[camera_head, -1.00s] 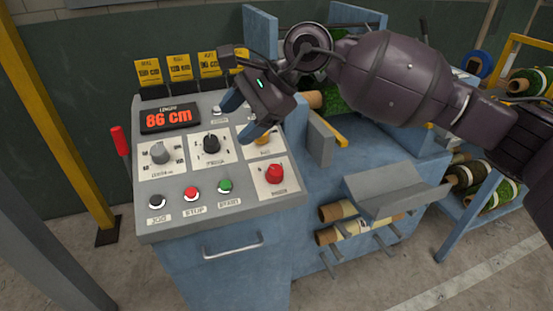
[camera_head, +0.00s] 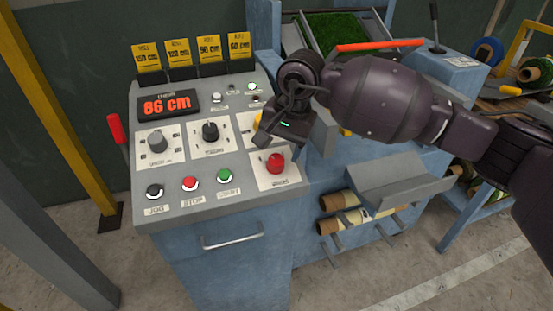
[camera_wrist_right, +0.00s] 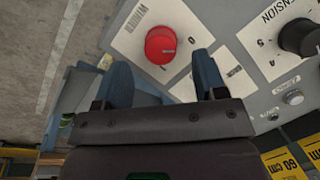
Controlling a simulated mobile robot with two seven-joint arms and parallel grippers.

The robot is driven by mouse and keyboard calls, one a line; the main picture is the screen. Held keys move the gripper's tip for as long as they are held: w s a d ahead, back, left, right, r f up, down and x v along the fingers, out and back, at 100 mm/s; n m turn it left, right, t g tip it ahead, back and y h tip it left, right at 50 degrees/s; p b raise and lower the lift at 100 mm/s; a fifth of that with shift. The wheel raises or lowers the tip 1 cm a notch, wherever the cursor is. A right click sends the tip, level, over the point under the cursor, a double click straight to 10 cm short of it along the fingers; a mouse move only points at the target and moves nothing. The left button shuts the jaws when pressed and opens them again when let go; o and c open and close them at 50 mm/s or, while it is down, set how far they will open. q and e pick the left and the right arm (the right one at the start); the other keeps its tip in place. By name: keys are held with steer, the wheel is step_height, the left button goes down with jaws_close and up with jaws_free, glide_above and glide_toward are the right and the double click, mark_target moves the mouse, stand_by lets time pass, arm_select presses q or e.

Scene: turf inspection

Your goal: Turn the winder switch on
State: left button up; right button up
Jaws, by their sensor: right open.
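The winder switch is a red round knob (camera_head: 276,163) on a white plate at the lower right of the grey sloped control panel (camera_head: 218,197). In the right wrist view the red knob (camera_wrist_right: 161,45) sits beyond and between the fingertips, beside the printed word WINDER. My right gripper (camera_head: 264,146) is just above the knob in the head view, with its fingers pointing down toward the panel. Its two blue-grey fingers (camera_wrist_right: 163,78) are apart with nothing between them. No contact with the knob is visible. My left gripper is not in view.
The panel also carries a grey knob (camera_head: 157,141), a black tension knob (camera_head: 210,131), a black jog button (camera_head: 154,191), a red stop button (camera_head: 190,184) and a green start button (camera_head: 224,177). A drawer handle (camera_head: 232,238) sticks out below.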

mark_target(277, 160)
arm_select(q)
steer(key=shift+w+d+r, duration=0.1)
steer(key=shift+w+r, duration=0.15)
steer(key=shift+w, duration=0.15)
arm_select(e)
steer(key=shift+x, duration=2.15)
steer(key=c, duration=0.9)
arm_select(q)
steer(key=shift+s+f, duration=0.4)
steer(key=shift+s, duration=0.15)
